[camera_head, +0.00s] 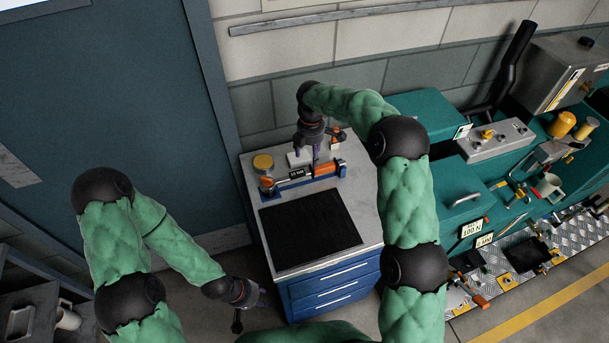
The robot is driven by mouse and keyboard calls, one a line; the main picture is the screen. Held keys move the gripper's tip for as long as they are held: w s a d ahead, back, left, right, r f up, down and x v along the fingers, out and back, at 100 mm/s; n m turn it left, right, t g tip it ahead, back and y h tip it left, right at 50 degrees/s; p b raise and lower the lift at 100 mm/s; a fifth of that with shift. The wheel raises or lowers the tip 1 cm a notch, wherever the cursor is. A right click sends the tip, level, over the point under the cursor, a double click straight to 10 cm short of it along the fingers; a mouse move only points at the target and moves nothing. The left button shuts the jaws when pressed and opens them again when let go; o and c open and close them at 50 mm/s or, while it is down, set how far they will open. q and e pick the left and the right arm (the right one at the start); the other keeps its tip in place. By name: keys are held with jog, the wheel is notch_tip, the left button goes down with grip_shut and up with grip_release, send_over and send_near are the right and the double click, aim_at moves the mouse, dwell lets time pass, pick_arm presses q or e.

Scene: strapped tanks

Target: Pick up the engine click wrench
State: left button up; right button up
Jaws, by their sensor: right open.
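A wrench-like tool with orange parts and a dark label (297,173), which looks like the click wrench, lies across a blue holder (342,170) at the back of the small cabinet top (368,205). My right gripper (316,156) points down just above and behind the tool's middle and is open. It partly hides the things behind it, and I cannot tell whether it touches the tool. My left gripper (250,305) hangs low in front of the cabinet's left side, away from the tool; its jaws are too small and dark to read.
A black mat (310,229) covers the front of the cabinet top. A yellow-lidded container (263,163) stands at the back left, a small white block (299,158) near my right gripper. A cluttered green workbench (470,200) stands right; a brick wall is behind.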

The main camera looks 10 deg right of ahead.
aim_at(310, 166)
notch_tip(310, 166, down, 3)
jog(key=shift+f, duration=0.1)
jog(key=shift+d+f+b, duration=0.25)
jog(key=shift+f+b, duration=0.1)
jog(key=shift+f, duration=0.2)
jog(key=f, duration=0.4)
jog(key=shift+d+b, duration=0.3)
jog(key=shift+b, duration=0.1)
jog(key=shift+r, duration=0.1)
grip_shut()
